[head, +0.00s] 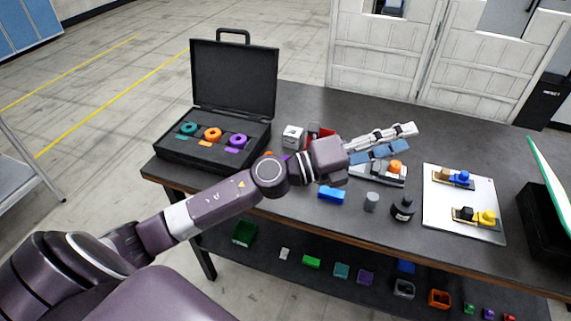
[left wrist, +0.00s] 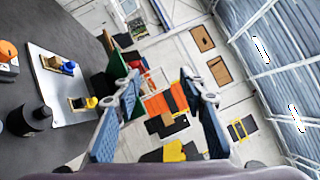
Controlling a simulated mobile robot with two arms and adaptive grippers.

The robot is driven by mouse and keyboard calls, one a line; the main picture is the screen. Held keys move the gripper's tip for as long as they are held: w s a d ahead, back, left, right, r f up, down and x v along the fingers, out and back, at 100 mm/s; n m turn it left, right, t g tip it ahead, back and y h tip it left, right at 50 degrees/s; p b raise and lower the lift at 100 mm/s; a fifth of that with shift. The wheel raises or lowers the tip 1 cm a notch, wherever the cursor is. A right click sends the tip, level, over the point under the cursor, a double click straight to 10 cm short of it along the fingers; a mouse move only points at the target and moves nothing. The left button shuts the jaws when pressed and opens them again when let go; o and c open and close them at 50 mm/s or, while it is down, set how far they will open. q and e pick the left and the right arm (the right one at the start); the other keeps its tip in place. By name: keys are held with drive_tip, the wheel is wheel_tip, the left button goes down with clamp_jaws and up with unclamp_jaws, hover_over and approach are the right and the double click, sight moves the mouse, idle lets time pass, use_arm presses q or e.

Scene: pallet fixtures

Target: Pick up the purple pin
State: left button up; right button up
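A purple ring-shaped piece (head: 238,140) sits in the open black case (head: 180,152) at the left of the table, in a row with a teal one and an orange one. I cannot tell if it is the purple pin. A bit of purple (head: 284,157) also shows behind my left arm, mostly hidden. My left gripper (head: 409,137) is above the table, right of the case and well away from it, its fingers pointing right. In the left wrist view the two fingers (left wrist: 166,88) are apart with nothing between them. My right gripper is not in view.
A fixture with an orange piece (head: 395,167) is partly behind my left gripper. A white plate (head: 450,221) holds blue and yellow pieces. A blue block (head: 331,194), grey cylinder (head: 371,201) and black bottle (head: 403,209) stand in front. Several small bins lie on the lower shelf.

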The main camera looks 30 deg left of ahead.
use_arm(q)
drive_tip(key=a+f+m+g+y, duration=0.5)
drive_tip(key=a+f+m+g, duration=0.35)
drive_tip(key=f+m, duration=0.2)
drive_tip(key=a+f+g+y, duration=0.25)
drive_tip(key=a+y, duration=0.45)
drive_tip(key=a, duration=1.4)
drive_tip(key=shift+n+t, duration=0.35)
drive_tip(key=shift+t, duration=0.05)
drive_tip(key=p+x, duration=0.4)
drive_tip(key=x, duration=0.2)
drive_tip(key=shift+s+f, duration=0.15)
drive_tip(key=shift+f, duration=0.05)
drive_tip(key=shift+w+f, duration=0.25)
drive_tip(key=shift+f, duration=0.35)
clamp_jaws()
